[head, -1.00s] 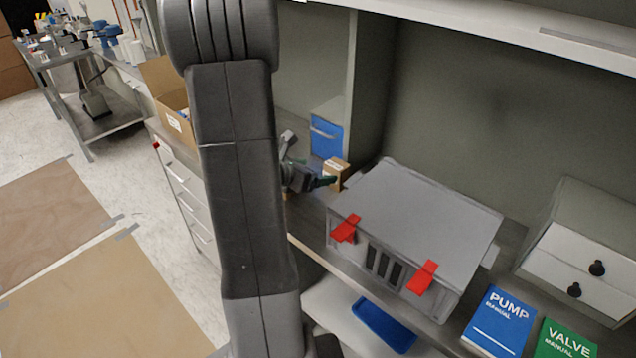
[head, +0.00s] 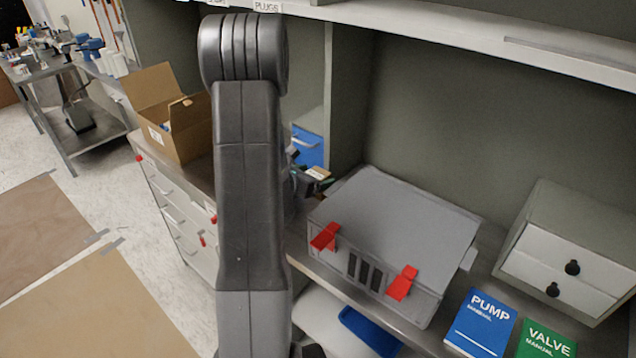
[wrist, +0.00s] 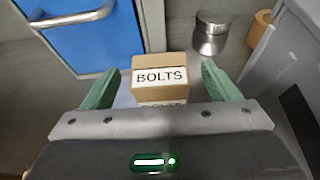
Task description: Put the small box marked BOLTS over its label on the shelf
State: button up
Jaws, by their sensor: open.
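The small cardboard box marked BOLTS (wrist: 160,76) stands on the worktop in the wrist view, its label toward my wrist. My gripper (wrist: 160,90) is open, with one green finger on each side of the box and visible space between finger and box. In the head view the box (head: 318,172) is small and partly hidden by my gripper (head: 312,180). The upper shelf (head: 420,22) carries a PLUGS label (head: 268,7); another label beside it is cut off. No BOLTS shelf label is readable.
A grey case (head: 400,225) with red latches stands right of the box. A blue cabinet (wrist: 88,30) and a metal canister (wrist: 210,32) are close by. An open carton (head: 175,125), white drawer unit (head: 570,260) and PUMP manual (head: 482,320) also stand around.

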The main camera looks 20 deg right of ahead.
aim_at(321, 171)
jog(key=p+x, duration=0.1)
jog(key=x, duration=0.3)
jog(key=shift+f, duration=0.15)
jog(key=c, duration=1.3)
jog(key=shift+r, duration=0.75)
notch_tip(321, 171, up, 2)
jog(key=shift+r+p, duration=0.15)
jog(key=shift+p, duration=0.3)
jog(key=s+a+b, duration=0.1)
jog(key=s+a, duration=0.7)
jog(key=a, duration=0.5)
jog(key=s+a, duration=0.8)
jog(key=a, duration=0.6)
jog(key=shift+a+b, duration=0.35)
jog(key=shift+b, duration=0.05)
